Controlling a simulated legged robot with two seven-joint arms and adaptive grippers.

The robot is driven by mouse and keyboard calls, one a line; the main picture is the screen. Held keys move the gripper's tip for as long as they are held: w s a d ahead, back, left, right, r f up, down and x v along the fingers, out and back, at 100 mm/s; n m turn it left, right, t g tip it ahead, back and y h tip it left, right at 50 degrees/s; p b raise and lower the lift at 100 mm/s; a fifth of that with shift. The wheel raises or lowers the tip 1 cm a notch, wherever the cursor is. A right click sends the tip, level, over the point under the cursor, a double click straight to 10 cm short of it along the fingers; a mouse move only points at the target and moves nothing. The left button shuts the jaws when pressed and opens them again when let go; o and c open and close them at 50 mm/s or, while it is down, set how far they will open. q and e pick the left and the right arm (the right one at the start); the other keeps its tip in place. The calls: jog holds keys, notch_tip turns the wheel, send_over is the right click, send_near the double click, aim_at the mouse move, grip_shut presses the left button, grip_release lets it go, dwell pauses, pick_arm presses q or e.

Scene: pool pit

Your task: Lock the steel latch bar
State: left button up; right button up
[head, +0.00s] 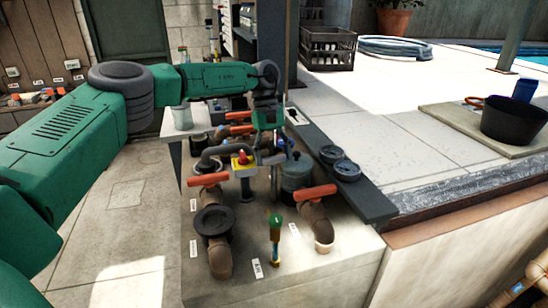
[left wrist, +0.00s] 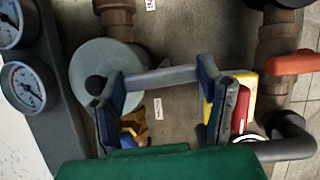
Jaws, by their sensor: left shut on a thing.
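The steel latch bar (left wrist: 160,78) is a short grey bar lying across between the two blue-and-dark fingers of my left gripper (left wrist: 165,105) in the left wrist view. The fingers stand well apart with the bar between them, one at each end. In the head view my left gripper (head: 268,135) reaches down over the pipework, and the bar (head: 272,160) shows just below the fingers. Parts of the bar's ends are hidden by the fingers. My right gripper is in neither view.
Brown pipes with orange-red valve handles (head: 318,192) crowd the concrete block. A grey canister (left wrist: 95,70) sits beside the bar. Two round gauges (head: 346,169) lie on a dark ledge (head: 372,204) to the right. A green-topped valve (head: 275,228) stands in front.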

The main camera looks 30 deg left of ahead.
pick_arm(q)
jog(key=shift+w+r+m, duration=0.15)
jog(key=shift+m, duration=0.35)
jog(key=o, duration=1.2)
jog(key=shift+a, duration=0.15)
jog(key=shift+f, duration=0.2)
